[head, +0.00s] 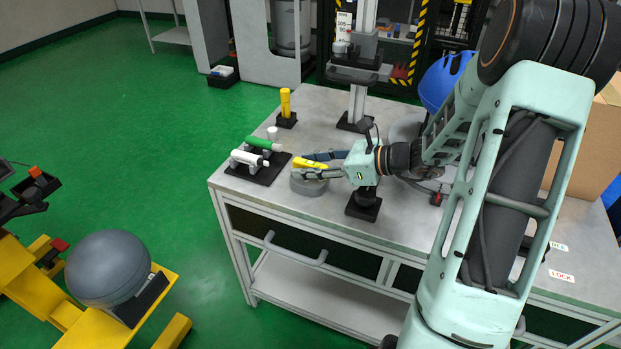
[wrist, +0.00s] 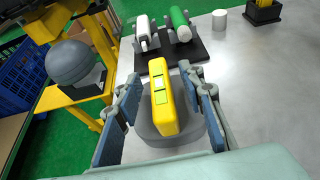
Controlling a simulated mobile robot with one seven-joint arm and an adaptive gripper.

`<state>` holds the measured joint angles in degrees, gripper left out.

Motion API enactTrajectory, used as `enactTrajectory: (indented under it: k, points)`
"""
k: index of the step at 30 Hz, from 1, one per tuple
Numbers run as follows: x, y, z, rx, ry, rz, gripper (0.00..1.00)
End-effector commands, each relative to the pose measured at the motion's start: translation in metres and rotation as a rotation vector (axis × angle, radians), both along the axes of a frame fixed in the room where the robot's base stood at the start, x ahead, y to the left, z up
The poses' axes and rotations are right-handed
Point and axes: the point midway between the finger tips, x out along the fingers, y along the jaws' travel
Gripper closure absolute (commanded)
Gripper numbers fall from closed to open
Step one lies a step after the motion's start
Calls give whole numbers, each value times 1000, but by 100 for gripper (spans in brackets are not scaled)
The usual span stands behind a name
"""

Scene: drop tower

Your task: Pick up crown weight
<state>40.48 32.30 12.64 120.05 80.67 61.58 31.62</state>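A grey round weight with an upright yellow bar on top, which looks like the crown weight (head: 309,187), sits on the table near its front left part. In the wrist view its yellow bar (wrist: 162,98) stands between the fingers, with the grey base (wrist: 150,137) beneath. My gripper (head: 312,166) reaches over it from the right. In the wrist view my gripper (wrist: 160,80) is open, one blue-padded finger on each side of the bar with a gap to each. The fingers partly hide the base.
A black rack (head: 257,170) with a white and a green cylinder lies just left of the weight. A small white cylinder (head: 272,133) and a yellow post (head: 285,103) stand behind. A column (head: 357,100) rises farther back. A grey ball (head: 107,268) sits on a yellow stand off the table.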

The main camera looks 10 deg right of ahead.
Motion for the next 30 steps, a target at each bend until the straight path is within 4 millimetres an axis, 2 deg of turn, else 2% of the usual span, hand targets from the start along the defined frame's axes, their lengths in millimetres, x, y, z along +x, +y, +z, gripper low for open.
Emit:
enactTrajectory:
  k: [9, 17, 27, 30]
  points:
    - [25, 34, -14, 0, 0, 1, 64]
    - [28, 37, -14, -2, 0, -1, 64]
    - [27, 37, -14, -1, 0, 0, 100]
    - [27, 37, -14, -1, 0, 0, 100]
